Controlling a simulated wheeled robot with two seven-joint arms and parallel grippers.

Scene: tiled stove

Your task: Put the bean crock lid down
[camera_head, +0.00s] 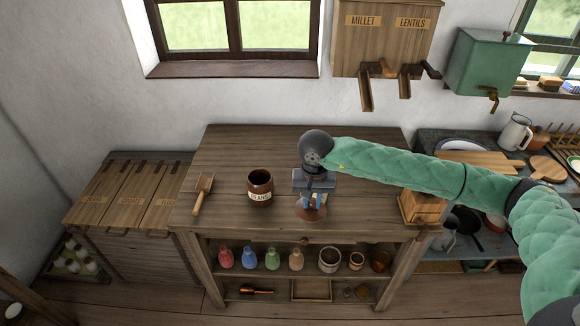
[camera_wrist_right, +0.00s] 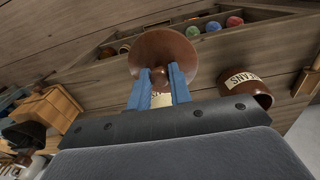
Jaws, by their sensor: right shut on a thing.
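The bean crock (camera_head: 260,190) is a dark brown pot with a cream label, standing upright and uncovered on the wooden table. It also shows at the right of the wrist view (camera_wrist_right: 250,91). The brown, round bean crock lid (camera_head: 316,214) is to the right of the crock, near the table's front edge. My right gripper (camera_head: 312,199) points down and is shut on the lid. In the right wrist view the blue fingers (camera_wrist_right: 160,76) close around the middle of the lid (camera_wrist_right: 165,45). I cannot tell whether the lid touches the tabletop. My left gripper is not in view.
A wooden scoop (camera_head: 202,195) lies left of the crock. A small wooden box (camera_head: 422,207) stands at the table's right end. The tabletop (camera_head: 250,147) behind the crock is clear. Bottles and pots stand on the shelf below.

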